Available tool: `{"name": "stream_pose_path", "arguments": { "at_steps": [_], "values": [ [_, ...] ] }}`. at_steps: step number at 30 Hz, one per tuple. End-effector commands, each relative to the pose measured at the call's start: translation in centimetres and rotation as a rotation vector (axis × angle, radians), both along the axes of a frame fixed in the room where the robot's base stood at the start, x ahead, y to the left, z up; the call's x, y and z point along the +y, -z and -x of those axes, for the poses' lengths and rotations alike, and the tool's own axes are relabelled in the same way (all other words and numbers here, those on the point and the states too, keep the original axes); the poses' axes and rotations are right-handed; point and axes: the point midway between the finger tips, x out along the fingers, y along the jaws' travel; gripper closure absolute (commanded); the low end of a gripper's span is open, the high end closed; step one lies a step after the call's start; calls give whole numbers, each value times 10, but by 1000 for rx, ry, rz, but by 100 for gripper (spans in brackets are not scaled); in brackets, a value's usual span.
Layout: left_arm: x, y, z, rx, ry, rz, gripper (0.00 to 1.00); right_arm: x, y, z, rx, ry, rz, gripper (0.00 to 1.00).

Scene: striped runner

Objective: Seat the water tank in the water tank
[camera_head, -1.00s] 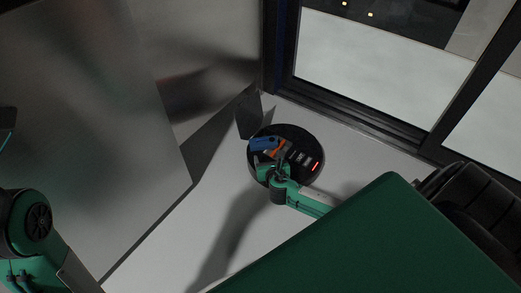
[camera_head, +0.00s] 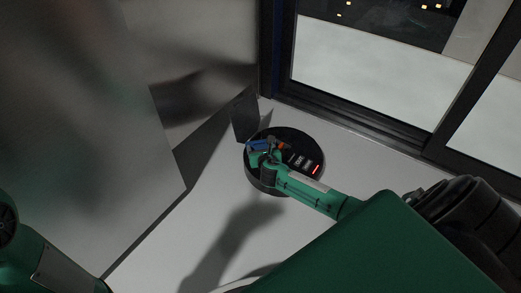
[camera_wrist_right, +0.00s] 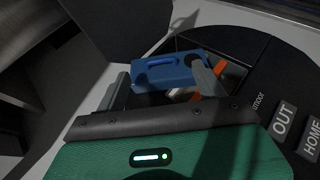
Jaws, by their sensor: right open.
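The blue water tank (camera_head: 257,146) lies at the left part of the top of a round black robot vacuum (camera_head: 258,182) on the floor. In the right wrist view the tank (camera_wrist_right: 165,75) has a raised handle-like bar and a dark round cap. It lies over an opening in the black top (camera_wrist_right: 245,45); I cannot tell whether it is fully seated. My right gripper (camera_wrist_right: 163,72) is open, one finger to each side of the tank. In the head view my right gripper (camera_head: 267,150) partly covers the tank. My left gripper is out of view; only its arm shows.
An orange part (camera_wrist_right: 193,98) shows beside the tank. Buttons marked OUT (camera_wrist_right: 284,120) and HOME sit on the vacuum's top. A dark upright panel (camera_head: 244,118) stands behind it, with a window frame (camera_head: 360,122) at the right. Pale floor is clear in front.

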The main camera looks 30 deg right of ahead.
Motion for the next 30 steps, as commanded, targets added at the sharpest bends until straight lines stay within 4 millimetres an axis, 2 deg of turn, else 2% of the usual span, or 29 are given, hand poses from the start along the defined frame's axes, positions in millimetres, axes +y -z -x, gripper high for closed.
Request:
{"name": "stream_pose_path", "arguments": {
  "at_steps": [1, 6, 12, 19, 20, 27, 29, 30],
  "values": [
    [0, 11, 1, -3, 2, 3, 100, -2, 8, -6, -3, 1, -1, 29],
    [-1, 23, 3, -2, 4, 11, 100, -9, 14, -21, -2, 1, 1, 29],
    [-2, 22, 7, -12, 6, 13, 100, -13, 14, -30, -1, -1, -1, 29],
    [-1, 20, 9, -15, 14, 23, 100, -13, 14, -30, 0, 0, 0, 29],
    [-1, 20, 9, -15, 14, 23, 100, -13, 14, -30, 0, 0, 0, 33],
    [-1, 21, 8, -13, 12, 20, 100, -13, 14, -30, 0, 0, 0, 80],
    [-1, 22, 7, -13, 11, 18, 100, -13, 13, -30, -1, -1, 0, 88],
    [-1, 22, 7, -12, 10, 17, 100, -13, 13, -30, -1, -1, 0, 88]
  ]
}}
